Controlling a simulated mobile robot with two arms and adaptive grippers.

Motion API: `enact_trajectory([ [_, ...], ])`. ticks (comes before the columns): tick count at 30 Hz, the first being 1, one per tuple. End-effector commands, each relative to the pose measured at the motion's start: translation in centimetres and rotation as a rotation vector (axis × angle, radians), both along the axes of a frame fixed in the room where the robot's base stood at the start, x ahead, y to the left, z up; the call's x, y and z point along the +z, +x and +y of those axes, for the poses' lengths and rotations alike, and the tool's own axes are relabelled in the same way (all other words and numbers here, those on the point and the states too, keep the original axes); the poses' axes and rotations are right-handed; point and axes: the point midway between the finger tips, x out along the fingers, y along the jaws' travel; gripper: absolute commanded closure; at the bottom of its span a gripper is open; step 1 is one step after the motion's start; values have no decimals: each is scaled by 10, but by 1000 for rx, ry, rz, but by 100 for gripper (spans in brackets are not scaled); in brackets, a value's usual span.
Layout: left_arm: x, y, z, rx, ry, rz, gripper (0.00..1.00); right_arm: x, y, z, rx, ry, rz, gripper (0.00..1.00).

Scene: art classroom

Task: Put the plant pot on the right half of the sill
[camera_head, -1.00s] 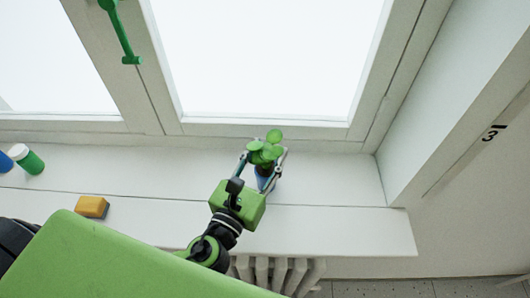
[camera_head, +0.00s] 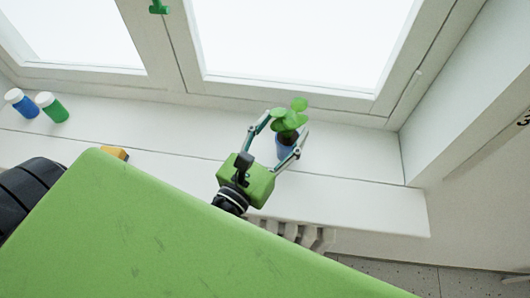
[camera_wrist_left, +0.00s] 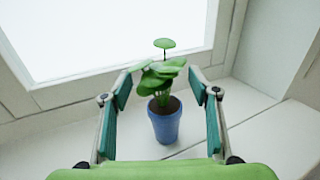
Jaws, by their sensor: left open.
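The plant pot (camera_head: 287,147) is blue with a green leafy plant and stands upright on the white window sill (camera_head: 365,193), right of the middle of the sill's visible stretch. My left gripper (camera_head: 284,134) is open, with its fingers to either side of the plant pot. In the left wrist view the plant pot (camera_wrist_left: 165,124) stands between the open fingers, with gaps on both sides. The plant's leaves partly cover the pot's rim. My right gripper is not in view.
A blue bottle (camera_head: 24,105) and a green bottle (camera_head: 54,108) with white caps stand at the left of the sill. A yellow sponge-like block (camera_head: 115,153) is partly hidden by my arm. The sill's right end is clear up to the wall. A radiator (camera_head: 300,233) is below.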

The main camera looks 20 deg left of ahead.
Motion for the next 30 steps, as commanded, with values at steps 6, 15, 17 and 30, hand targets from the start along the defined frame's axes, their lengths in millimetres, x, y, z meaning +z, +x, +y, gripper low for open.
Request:
enact_trajectory([
  [6,-6,-42,4,-1,-1,5,45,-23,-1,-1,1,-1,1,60],
  [15,-1,-78,8,1,0,3,45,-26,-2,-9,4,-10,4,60],
  [17,-1,-82,9,0,0,3,45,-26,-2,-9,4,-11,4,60],
  [30,0,-87,9,0,-1,-1,45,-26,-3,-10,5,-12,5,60],
])
